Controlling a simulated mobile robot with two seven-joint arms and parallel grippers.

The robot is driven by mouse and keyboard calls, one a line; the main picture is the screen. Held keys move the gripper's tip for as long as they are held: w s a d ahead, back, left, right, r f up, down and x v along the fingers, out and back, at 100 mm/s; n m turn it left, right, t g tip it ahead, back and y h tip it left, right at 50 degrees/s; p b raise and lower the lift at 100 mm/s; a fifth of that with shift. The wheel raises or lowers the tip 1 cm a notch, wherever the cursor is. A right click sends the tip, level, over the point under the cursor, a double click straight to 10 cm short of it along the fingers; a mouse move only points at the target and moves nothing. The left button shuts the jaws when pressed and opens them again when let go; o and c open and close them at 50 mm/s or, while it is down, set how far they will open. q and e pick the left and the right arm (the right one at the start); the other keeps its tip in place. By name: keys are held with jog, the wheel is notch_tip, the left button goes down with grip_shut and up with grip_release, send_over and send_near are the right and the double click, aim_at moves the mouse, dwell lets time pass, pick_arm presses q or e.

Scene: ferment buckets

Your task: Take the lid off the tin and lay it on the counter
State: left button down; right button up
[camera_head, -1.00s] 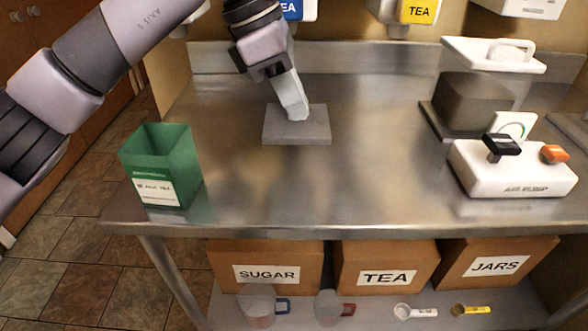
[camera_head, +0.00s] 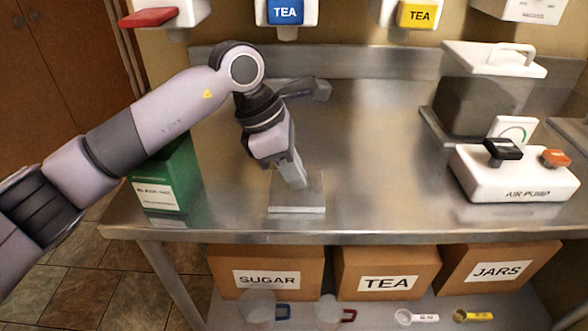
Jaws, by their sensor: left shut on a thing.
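The green tin (camera_head: 168,190), with a white "BLACK TEA" label, stands upright at the left end of the steel counter (camera_head: 385,180). My left arm crosses in front of its top, so its opening is hidden now. The lid (camera_head: 310,203) is a flat grey square plate, to the right of the tin near the counter's front edge. My left gripper (camera_head: 299,184) points down and is shut on the lid's top. The lid looks level and very low over the counter; I cannot tell whether it touches. My right gripper is not in view.
A white air pump (camera_head: 515,178) and a dark box (camera_head: 472,105) with a white lidded top stand at the right. Dispensers (camera_head: 286,12) hang along the back wall. The middle of the counter is clear. Labelled cardboard boxes (camera_head: 388,271) sit on the shelf below.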

pick_arm(q)
jog(key=shift+f, duration=0.2)
jog(key=c, duration=1.2)
grip_release()
jog(key=shift+r, duration=0.1)
jog(key=shift+c, duration=0.2)
jog(key=shift+r, duration=0.1)
